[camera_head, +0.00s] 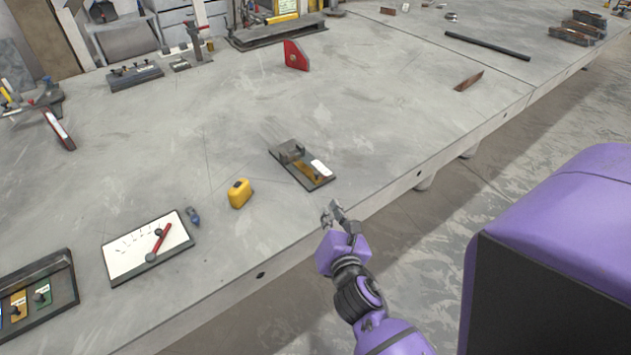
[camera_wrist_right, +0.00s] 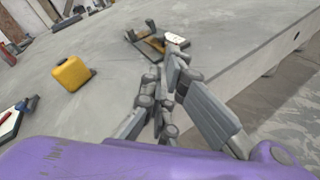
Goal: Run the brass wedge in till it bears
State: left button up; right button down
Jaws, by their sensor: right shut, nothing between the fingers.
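The brass wedge (camera_head: 304,172) lies in a dark flat fixture (camera_head: 318,184) near the table's front edge in the head view. A grey block (camera_head: 291,152) stands at the fixture's far left end and a white label (camera_head: 320,168) is on its near right part. The wedge (camera_wrist_right: 154,43) also shows small in the right wrist view; the exact gap between wedge and block is too small to tell. My right gripper (camera_head: 333,208) is shut and empty at the table's front edge, just nearer than the fixture and apart from it. My left gripper is not in view.
A yellow tape measure (camera_head: 239,193) sits left of the fixture. A white board with a red pointer (camera_head: 147,247) lies further left. A red angled piece (camera_head: 295,56) stands behind. A brown bar (camera_head: 468,81) lies to the right. The table around the fixture is clear.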

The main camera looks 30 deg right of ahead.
jog(key=n, duration=0.4)
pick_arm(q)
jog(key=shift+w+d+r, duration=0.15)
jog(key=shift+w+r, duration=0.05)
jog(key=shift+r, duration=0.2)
pick_arm(e)
jog(key=n, duration=0.1)
send_near(319, 175)
jog(key=x, duration=0.6)
jog(key=shift+w+d+f, duration=0.1)
jog(key=shift+w, duration=0.25)
